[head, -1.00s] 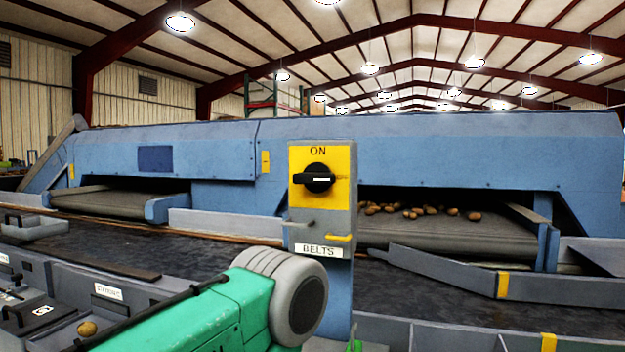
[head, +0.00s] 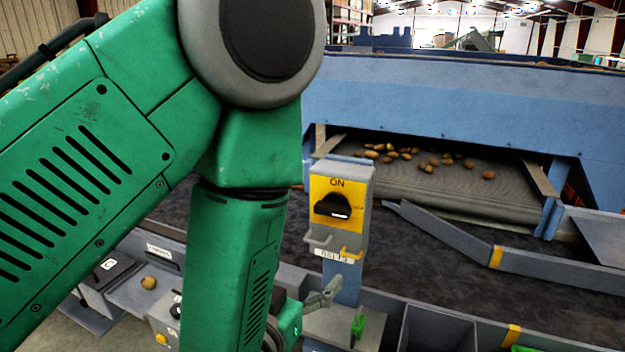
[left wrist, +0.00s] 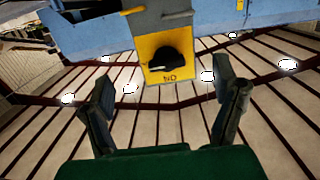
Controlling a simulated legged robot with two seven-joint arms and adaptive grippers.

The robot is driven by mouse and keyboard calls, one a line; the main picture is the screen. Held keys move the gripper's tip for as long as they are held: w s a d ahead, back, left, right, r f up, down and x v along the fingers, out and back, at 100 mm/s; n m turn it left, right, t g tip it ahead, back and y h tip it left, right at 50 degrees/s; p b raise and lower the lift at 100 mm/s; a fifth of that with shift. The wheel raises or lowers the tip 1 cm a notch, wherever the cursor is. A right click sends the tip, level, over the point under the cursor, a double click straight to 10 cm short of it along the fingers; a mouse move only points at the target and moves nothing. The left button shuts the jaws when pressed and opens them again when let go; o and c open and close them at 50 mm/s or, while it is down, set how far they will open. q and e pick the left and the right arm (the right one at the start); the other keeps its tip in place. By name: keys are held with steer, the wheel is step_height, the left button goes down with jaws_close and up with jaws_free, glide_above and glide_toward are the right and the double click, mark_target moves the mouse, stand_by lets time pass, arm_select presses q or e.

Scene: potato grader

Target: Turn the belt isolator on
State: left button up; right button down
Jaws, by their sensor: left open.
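The belt isolator (head: 338,210) is a grey box on a post with a yellow plate marked ON at the top. Its black rotary handle (head: 332,208) lies roughly crosswise, its white mark towards the right, not up at ON. My left gripper (head: 326,292) is low in front of the post, below the box, partly hidden by my green arm. In the left wrist view the isolator plate (left wrist: 155,72) appears upside down, beyond and between the open, empty fingers (left wrist: 165,105). The handle (left wrist: 165,60) is clear of them. My right gripper is out of view.
A green item (head: 358,326) sits at the post's foot. Potatoes (head: 428,162) lie on the conveyor behind.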

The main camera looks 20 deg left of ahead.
arm_select(q)
steer(key=t, duration=0.1)
glide_toward(330, 214)
steer(key=w+b, duration=0.7)
steer(key=w, duration=0.4)
steer(key=shift+w+d, duration=0.1)
steer(key=shift+d, duration=0.05)
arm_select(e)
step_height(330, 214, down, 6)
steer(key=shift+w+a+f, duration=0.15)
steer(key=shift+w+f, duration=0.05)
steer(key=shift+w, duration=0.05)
arm_select(q)
steer(key=c, duration=1.2)
